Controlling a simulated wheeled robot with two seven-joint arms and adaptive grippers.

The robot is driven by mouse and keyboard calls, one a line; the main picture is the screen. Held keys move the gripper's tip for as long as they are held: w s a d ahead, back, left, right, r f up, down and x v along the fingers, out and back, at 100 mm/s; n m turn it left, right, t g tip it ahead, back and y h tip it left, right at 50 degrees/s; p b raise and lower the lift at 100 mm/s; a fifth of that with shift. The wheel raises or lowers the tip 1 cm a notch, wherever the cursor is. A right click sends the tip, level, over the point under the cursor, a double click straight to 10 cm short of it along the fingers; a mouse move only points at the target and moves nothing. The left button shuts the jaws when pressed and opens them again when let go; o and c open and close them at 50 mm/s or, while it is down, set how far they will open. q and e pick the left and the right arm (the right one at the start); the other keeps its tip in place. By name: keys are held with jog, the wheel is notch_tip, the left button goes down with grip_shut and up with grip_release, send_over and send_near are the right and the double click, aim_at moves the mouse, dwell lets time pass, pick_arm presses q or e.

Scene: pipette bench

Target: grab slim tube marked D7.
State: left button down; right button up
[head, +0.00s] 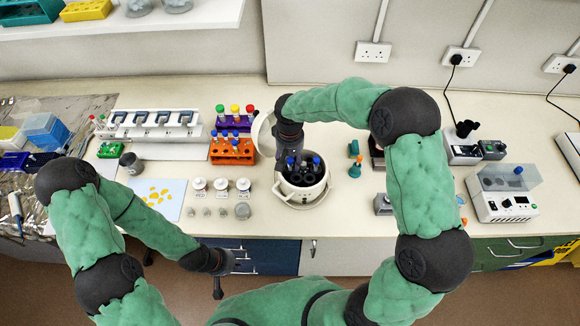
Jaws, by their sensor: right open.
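No marking D7 is legible at this size. Small tubes with coloured caps stand in a purple rack (226,125) and an orange rack (222,155). Dark tubes with blue caps (316,161) sit inside a round white pot-like device (303,193). My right gripper (291,155) points down over the back left of this device and hides part of it. It is open; whether its fingers touch a tube cannot be seen. My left gripper (218,288) hangs low in front of the bench, away from the tubes; its jaw state is unclear.
A row of pipettes on a white stand (150,130) is at the back left. Small jars (221,184) stand left of the white device. A lidded instrument (505,205) and small devices (463,152) are at the right. Bare bench lies at the back middle.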

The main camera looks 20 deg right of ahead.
jog(key=c, duration=0.9)
jog(key=shift+c, duration=0.2)
jog(key=shift+r, duration=0.1)
